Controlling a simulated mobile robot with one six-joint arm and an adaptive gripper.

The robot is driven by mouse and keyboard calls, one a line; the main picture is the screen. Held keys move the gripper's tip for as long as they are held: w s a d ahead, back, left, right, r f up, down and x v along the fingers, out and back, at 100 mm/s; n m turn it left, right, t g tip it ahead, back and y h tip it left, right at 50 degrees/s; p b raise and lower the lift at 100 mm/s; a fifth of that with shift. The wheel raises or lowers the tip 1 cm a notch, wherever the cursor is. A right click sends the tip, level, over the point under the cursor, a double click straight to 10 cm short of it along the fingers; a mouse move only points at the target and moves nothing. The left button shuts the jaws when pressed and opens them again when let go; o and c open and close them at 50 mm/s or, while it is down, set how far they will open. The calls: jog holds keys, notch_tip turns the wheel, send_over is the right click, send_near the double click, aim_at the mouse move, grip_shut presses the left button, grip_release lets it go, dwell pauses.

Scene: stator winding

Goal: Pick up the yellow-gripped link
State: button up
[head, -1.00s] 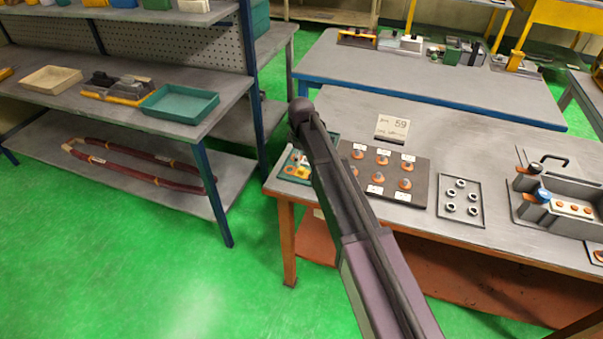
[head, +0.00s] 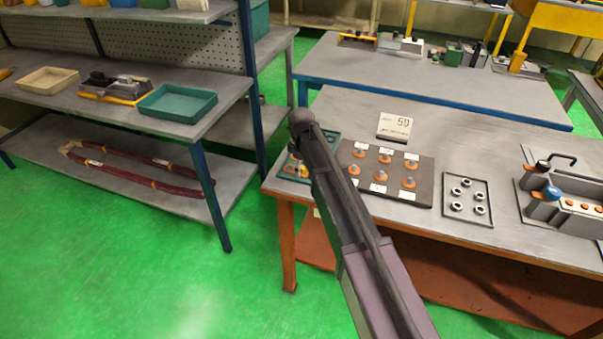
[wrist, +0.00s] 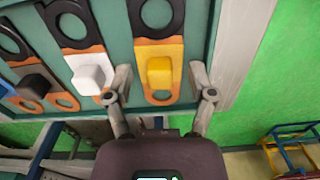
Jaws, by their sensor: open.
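The yellow-gripped link (wrist: 158,52) lies in a green tray (wrist: 207,20) in the wrist view. It is a flat copper strip with a yellow block and a dark ring at its far end. My gripper (wrist: 158,82) is open, with one finger on each side of the link's near part, apart from the yellow block. A white-gripped link (wrist: 88,70) lies just left of it, close to the left finger. A black-gripped link (wrist: 35,85) is farther left. In the head view my arm covers much of the green tray (head: 286,168) and hides the gripper.
A dark board (head: 422,172) with several copper pieces lies right of the tray, with a sign (head: 394,127) behind it. A plate (head: 484,212) of metal rings and a grey fixture (head: 570,221) stand farther right. Shelves (head: 190,140) are at the left.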

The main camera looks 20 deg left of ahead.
dwell(0.4)
grip_shut()
jog(key=shift+r, duration=0.1)
notch_tip(320, 180, up, 3)
jog(key=p, duration=0.3)
jog(key=shift+r, duration=0.15)
jog(key=s+d+r+p, duration=0.1)
jog(key=s+d+p, duration=0.1)
jog(key=s+d, duration=0.6)
jog(key=s, duration=0.5)
jog(key=shift+s+d+r, duration=0.2)
jog(key=shift+s+r, duration=0.05)
jog(key=shift+s, duration=0.05)
